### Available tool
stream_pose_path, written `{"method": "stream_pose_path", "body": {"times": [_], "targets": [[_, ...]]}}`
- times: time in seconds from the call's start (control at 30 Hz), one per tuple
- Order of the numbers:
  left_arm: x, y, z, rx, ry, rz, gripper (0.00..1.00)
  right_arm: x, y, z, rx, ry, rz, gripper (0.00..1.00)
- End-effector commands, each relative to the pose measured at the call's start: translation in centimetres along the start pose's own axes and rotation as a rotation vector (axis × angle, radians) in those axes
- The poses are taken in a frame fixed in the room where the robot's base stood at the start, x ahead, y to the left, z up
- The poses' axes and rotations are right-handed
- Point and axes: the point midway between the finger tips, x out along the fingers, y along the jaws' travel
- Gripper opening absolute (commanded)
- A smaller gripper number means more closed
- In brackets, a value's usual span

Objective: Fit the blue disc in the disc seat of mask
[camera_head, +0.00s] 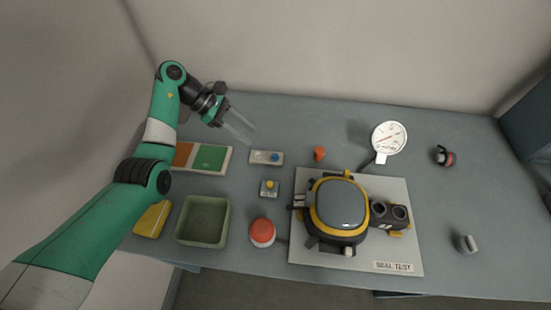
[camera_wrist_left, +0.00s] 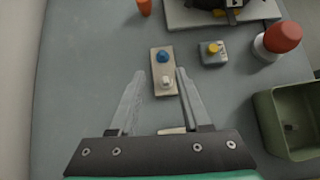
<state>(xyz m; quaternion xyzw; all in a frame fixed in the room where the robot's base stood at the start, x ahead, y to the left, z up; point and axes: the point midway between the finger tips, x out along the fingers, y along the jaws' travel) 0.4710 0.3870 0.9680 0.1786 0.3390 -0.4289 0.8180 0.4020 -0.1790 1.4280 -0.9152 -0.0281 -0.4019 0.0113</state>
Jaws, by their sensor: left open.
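The blue disc (camera_head: 275,157) sits at one end of a small beige tray (camera_head: 259,162), with a pale round piece at the other end. In the left wrist view the blue disc (camera_wrist_left: 163,56) lies just beyond my fingertips. The mask (camera_head: 340,205), with a grey visor and yellow rim, rests on a light board; I cannot make out its disc seat. My left gripper (camera_head: 241,133) is open and empty, above and up-left of the tray in the head view. In the left wrist view the open left gripper (camera_wrist_left: 160,76) has the tray between and beyond its fingers.
A grey block with a yellow knob (camera_head: 270,186), a red dome button (camera_head: 262,232) and a green bin (camera_head: 203,220) stand left of the board (camera_head: 350,262). A dial gauge (camera_head: 388,138) and an orange piece (camera_head: 319,153) stand behind it. The table's right side is mostly clear.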

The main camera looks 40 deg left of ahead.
Motion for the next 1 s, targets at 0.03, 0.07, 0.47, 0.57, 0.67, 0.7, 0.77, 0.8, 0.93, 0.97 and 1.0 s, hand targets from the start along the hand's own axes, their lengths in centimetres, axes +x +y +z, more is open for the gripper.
{"method": "stream_pose_path", "body": {"times": [0.03, 0.07, 0.47, 0.57, 0.67, 0.7, 0.77, 0.8, 0.93, 0.97, 1.0], "targets": [[1.4, -0.1, -0.2, 0.001, 0.0, -0.006, 0.47, -0.5, 0.0, 0.5, 0.0, 0.0, 0.0, 0.88], [2.0, -0.1, -0.2, 0.001, 0.0, -0.005, 0.47, -0.6, 0.0, 0.6, 0.0, -0.001, 0.0, 0.88], [5.4, -0.1, 0.0, 0.001, -0.001, -0.003, 0.47, -1.3, 0.0, 1.2, 0.0, -0.001, 0.0, 0.88], [6.7, -0.2, -0.1, 0.001, 0.0, -0.003, 0.47, -1.8, 0.0, 1.7, 0.0, -0.001, 0.0, 0.88], [8.6, -0.4, -0.1, 0.002, 0.0, -0.004, 0.47, -2.5, 0.0, 2.3, 0.0, -0.001, 0.0, 0.88], [9.3, -0.4, -0.1, 0.001, 0.0, -0.004, 0.47, -2.6, 0.0, 2.5, 0.0, -0.001, 0.0, 0.88], [10.0, -0.4, 0.0, 0.002, 0.0, -0.004, 0.47, -2.8, 0.0, 2.6, 0.0, -0.001, 0.0, 0.88], [10.2, -0.4, 0.0, 0.001, -0.001, -0.003, 0.47, -2.8, 0.0, 2.6, 0.0, -0.001, 0.0, 0.88], [10.1, -0.3, 0.1, 0.001, -0.001, -0.001, 0.47, -2.7, 0.0, 2.5, 0.0, -0.001, 0.0, 0.88], [10.1, -0.4, 0.1, 0.001, 0.0, -0.001, 0.47, -2.7, 0.0, 2.5, 0.0, -0.001, 0.0, 0.88], [10.1, -0.4, 0.1, 0.001, 0.0, -0.001, 0.47, -2.7, 0.0, 2.5, 0.0, -0.001, 0.0, 0.88]]}}
